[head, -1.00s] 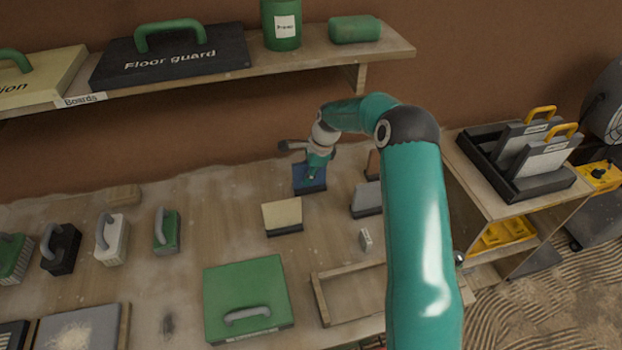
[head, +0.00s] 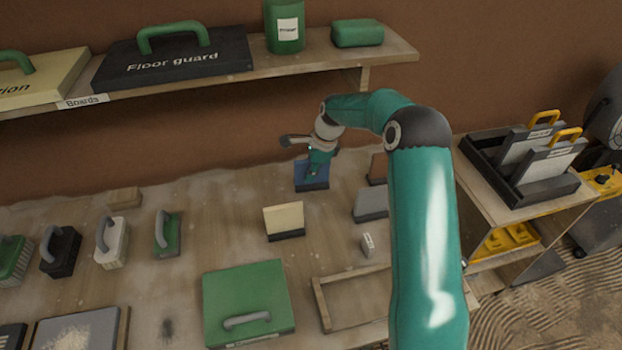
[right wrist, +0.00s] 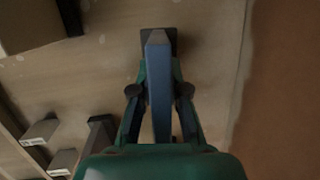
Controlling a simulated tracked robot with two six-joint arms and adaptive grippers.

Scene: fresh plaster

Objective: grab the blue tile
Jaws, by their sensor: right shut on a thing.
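The blue tile (head: 311,178) stands near the back of the bench in the head view, with a dark strip along its lower edge. My right gripper (head: 318,170) is at its upper part and partly covers it. In the right wrist view the blue tile (right wrist: 159,95) shows edge-on between the two fingers of my right gripper (right wrist: 160,92), which is shut on it. A dark block shows beyond the tile. I cannot tell whether the tile touches the bench. My left gripper is not in view.
A cream tile (head: 284,221), a grey tile (head: 370,204) and a brown tile (head: 377,168) stand nearby. A green board with a handle (head: 248,300) lies in front. Several brushes stand at left. A shelf (head: 395,50) runs above the back of the bench.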

